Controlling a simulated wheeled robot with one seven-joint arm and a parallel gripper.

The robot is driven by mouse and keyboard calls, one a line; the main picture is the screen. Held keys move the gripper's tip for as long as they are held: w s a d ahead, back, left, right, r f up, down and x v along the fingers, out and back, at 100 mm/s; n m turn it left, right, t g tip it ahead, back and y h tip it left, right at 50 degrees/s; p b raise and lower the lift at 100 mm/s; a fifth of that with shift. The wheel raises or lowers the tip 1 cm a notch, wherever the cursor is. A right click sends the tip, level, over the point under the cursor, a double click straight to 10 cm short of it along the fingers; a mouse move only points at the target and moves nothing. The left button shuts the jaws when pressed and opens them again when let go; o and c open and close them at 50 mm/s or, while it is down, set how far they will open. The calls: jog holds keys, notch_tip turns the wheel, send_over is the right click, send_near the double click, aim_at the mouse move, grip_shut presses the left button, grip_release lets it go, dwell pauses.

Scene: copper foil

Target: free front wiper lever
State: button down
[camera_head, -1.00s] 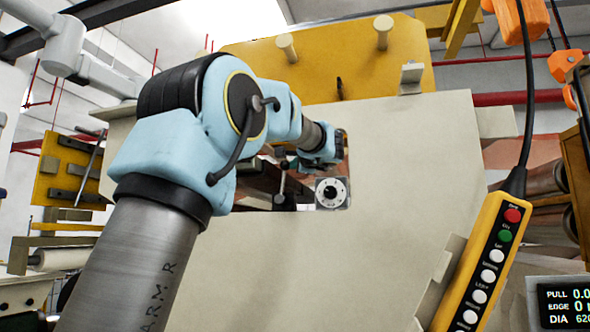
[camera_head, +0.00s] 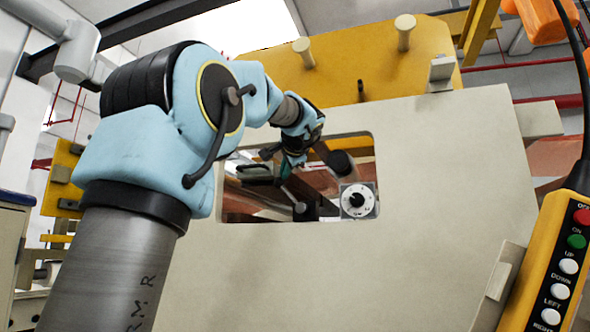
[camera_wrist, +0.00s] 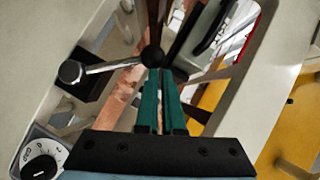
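The lever is a bright metal rod (camera_wrist: 108,67) with a dark ball knob (camera_wrist: 152,56), running from a round pivot (camera_wrist: 70,72) on a black block. In the head view the lever's pivot end (camera_head: 300,207) shows inside the panel opening, with the rod leaning up and left toward my gripper (camera_head: 287,170). In the wrist view my gripper (camera_wrist: 161,72) has two green fingers with a narrow gap between them. Their tips are right at the knob, and I cannot tell whether they clasp it.
A white dial with a black centre (camera_head: 357,200) sits right of the lever, inside the opening. The beige panel (camera_head: 440,180) surrounds the opening closely. A yellow button pendant (camera_head: 550,265) hangs at the right. Copper-coloured foil (camera_wrist: 122,95) lies behind the lever.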

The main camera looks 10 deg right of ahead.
jog(key=shift+w+a+f+b, duration=0.4)
jog(key=shift+a+f, duration=0.15)
jog(key=shift+a, duration=0.2)
jog(key=shift+w+a+f+b, duration=0.35)
jog(key=shift+a+f, duration=0.15)
jog(key=shift+a, duration=0.2)
jog(key=shift+a+f, duration=0.1)
jog(key=shift+s, duration=0.1)
jog(key=b+v, duration=0.3)
jog(key=v, duration=0.8)
jog(key=shift+b, duration=0.4)
jog(key=shift+d, duration=0.2)
